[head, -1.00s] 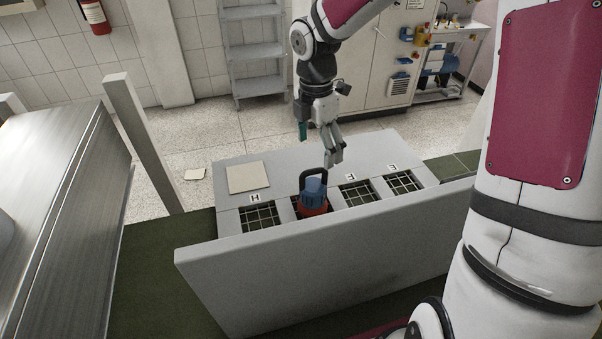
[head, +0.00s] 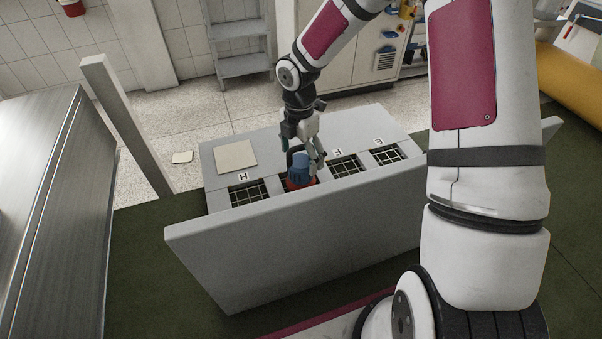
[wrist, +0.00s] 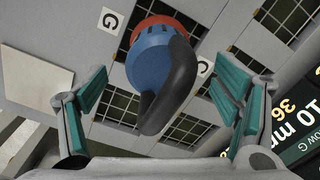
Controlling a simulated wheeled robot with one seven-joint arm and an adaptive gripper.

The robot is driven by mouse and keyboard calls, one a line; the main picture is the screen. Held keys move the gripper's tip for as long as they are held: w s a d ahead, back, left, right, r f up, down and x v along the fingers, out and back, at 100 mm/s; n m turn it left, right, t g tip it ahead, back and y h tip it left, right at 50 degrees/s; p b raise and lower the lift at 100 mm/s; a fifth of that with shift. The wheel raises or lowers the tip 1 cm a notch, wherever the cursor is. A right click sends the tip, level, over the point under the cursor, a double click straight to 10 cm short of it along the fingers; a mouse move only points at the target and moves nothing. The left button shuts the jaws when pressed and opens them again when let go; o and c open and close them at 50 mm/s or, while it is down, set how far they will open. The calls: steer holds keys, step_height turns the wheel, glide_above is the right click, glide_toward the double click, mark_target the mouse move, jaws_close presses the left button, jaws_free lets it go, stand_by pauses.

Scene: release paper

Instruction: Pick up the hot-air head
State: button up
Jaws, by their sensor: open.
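The hot-air head (head: 301,170) has a blue body, a red base ring and a black curved handle. It stands in one of the grid-covered openings of the grey bench, beside the opening marked H.
The grey bench (head: 216,195) has other grid openings beside the head. A raised grey front panel (head: 290,240) stands on the near side. A flat beige tile (head: 236,156) lies on the bench at left. A grey post (head: 125,125) stands further left.

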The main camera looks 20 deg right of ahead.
mark_target(300, 160)
steer(key=shift+s+f+p, duration=0.1)
steer(key=shift+f+p, duration=0.25)
steer(key=shift+f, duration=1.65)
steer(key=shift+c, duration=0.4)
steer(key=c, duration=1.8)
jaws_close()
steer(key=shift+r, duration=0.15)
